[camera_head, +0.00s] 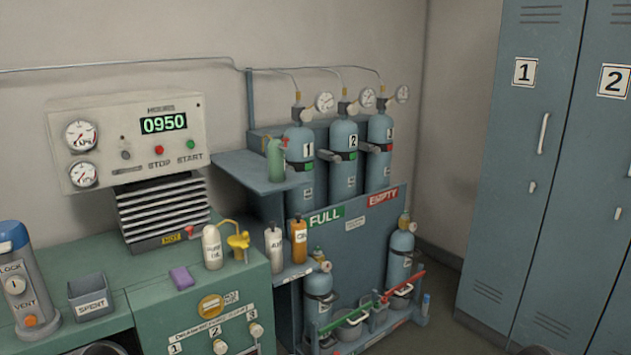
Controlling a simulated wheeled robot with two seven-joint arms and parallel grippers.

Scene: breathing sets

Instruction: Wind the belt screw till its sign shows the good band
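I cannot make out a belt screw or a sign with a good band for certain in this view. The green compressor cabinet (150,285) stands at the left, and its front carries a round yellow dial or label (210,307) and several small knobs numbered 1 to 3. Above it, the grey hours panel (135,140) has two gauges, a green 0950 display, a red stop button and a green start button. Neither of my grippers shows in the view.
A grey spent bin (91,299), a purple block (181,278) and several bottles stand on the cabinet top. A cylinder rack (350,250) stands right of it. Blue-grey lockers (520,130) line the right wall. Some floor shows between rack and lockers.

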